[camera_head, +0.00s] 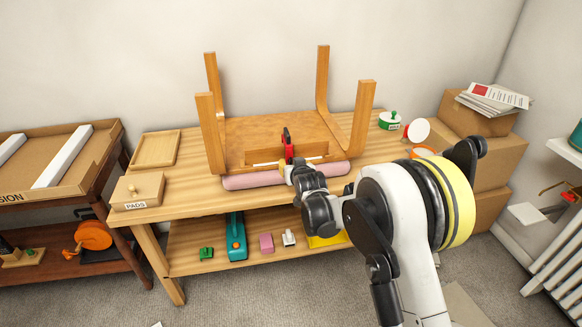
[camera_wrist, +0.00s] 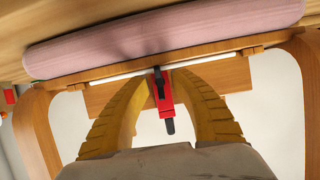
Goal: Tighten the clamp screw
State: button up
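A small red clamp (camera_head: 287,147) with black parts sits upright at the front edge of an upturned wooden piece of furniture (camera_head: 290,128). In the wrist view the clamp (camera_wrist: 164,92) lies between the two yellow fingers of my gripper (camera_wrist: 164,74), its black end pointing down the picture. My gripper (camera_head: 292,172) is at the clamp's near side in the head view. The fingertips converge close to the clamp's upper end in the wrist view; whether they press on it cannot be told. I cannot make out the screw itself clearly.
A pink roll (camera_head: 245,181) lies along the bench's front edge, beside a thin white strip (camera_wrist: 120,71). The furniture's legs stand up around the clamp. A PADS box (camera_head: 137,190) and tray (camera_head: 155,149) stand left; tins (camera_head: 390,120) and cardboard boxes (camera_head: 475,115) stand right.

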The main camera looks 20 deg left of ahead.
jog(key=shift+w, duration=0.1)
grip_shut()
jog(key=shift+a, duration=0.1)
dwell(0.3)
jog(key=n+t+h, duration=0.1)
jog(key=n, duration=0.2)
jog(key=shift+a+h, duration=0.1)
jog(key=shift+h, duration=0.3)
jog(key=n+t+h, duration=0.1)
jog(key=n, duration=0.1)
jog(key=shift+f+n, duration=0.1)
jog(key=shift+n, duration=0.3)
jog(key=n+t+h, duration=0.1)
jog(key=n, duration=0.1)
jog(key=shift+a+n+t, duration=0.1)
jog(key=shift+n+t, duration=0.2)
jog(key=shift+t, duration=0.1)
jog(key=n+t, duration=0.1)
jog(key=n, duration=0.2)
jog(key=shift+f+t+h, duration=0.1)
jog(key=shift+t+h, duration=0.2)
jog(key=shift+h, duration=0.1)
jog(key=shift+n, duration=0.4)
